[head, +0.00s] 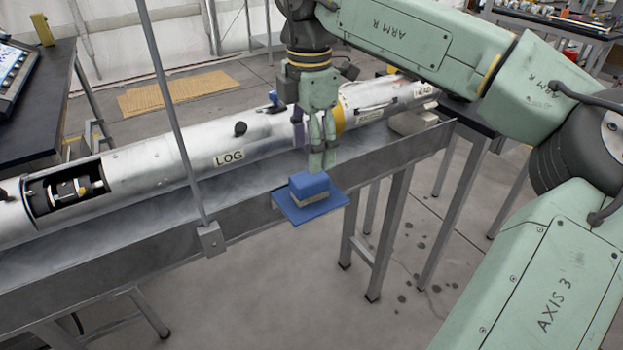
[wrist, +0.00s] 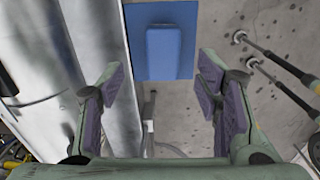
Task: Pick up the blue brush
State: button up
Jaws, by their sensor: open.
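The blue brush (head: 310,184) is a blue block with a pale bristle layer under it. It lies flat on a small blue shelf (head: 299,215) at the edge of the metal bench. My gripper (head: 320,165) points down and appears just above and behind the brush in the head view. In the wrist view my gripper (wrist: 162,75) is open and empty. There the brush (wrist: 163,50) shows from above on the shelf (wrist: 188,45), beyond the fingertips and in line with the gap between them. Its bristles are hidden in the wrist view.
A long silver cylinder (head: 185,165) marked LOG lies along the bench (head: 110,255), close behind the shelf. A thin upright pole (head: 175,115) stands left of the brush. The grey floor (head: 290,290) in front of the shelf is clear.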

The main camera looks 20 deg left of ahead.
aim_at(309, 176)
jog(key=f, duration=0.2)
jog(key=f+p, duration=0.1)
jog(key=f, duration=0.2)
jog(key=f+p, duration=0.1)
jog(key=f, duration=0.1)
jog(key=shift+s+f, duration=0.25)
jog(key=shift+f, duration=0.05)
jog(key=shift+c, duration=0.2)
jog(key=c, duration=1.2)
